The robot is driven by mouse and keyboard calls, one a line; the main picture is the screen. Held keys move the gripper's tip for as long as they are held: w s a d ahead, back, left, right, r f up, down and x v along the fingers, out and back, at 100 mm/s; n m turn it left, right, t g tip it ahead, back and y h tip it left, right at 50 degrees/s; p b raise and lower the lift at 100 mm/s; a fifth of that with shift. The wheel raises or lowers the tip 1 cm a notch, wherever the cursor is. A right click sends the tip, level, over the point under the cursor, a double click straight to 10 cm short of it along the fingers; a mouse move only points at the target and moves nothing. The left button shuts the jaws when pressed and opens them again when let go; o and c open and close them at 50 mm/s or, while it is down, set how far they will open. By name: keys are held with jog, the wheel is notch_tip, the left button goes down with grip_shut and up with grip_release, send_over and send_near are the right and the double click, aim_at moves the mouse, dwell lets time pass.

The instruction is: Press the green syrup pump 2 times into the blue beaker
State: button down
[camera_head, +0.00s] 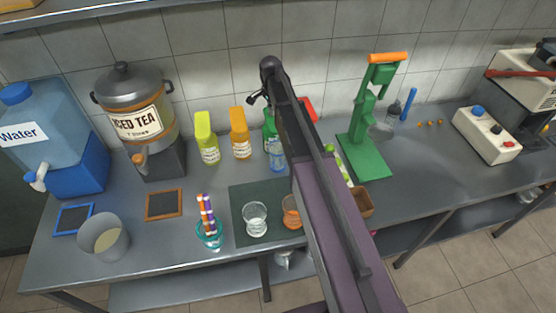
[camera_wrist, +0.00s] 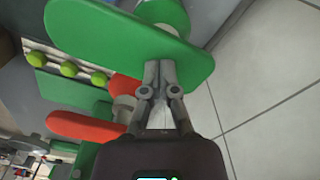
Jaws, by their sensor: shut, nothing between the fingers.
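My gripper (camera_wrist: 158,68) is shut and empty. In the wrist view its fingertips overlap the wide green pump top (camera_wrist: 125,38); I cannot tell whether they touch it. In the head view my gripper (camera_head: 257,98) is a small dark shape at the arm's end, above the back of the counter. The green syrup bottle (camera_head: 269,133) stands below it, partly hidden by my arm. The blue beaker (camera_head: 277,158) stands just in front of the green bottle, its right side close to my arm. Its contents are not clear.
Yellow-green (camera_head: 206,140) and orange (camera_head: 239,135) bottles stand left of the green one. A red pump top (camera_head: 308,110) is close on the right. Cups (camera_head: 255,219) stand on a dark mat (camera_head: 240,195) in front. A green press (camera_head: 365,155) stands farther right.

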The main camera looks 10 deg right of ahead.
jog(key=shift+r, duration=0.2)
jog(key=shift+r+p, duration=2.45)
jog(key=shift+p, duration=0.15)
jog(key=shift+f+b, duration=2.7)
jog(key=shift+r, duration=0.15)
jog(key=shift+r+p, duration=2.55)
jog(key=shift+p, duration=0.15)
jog(key=shift+r+p, duration=3)
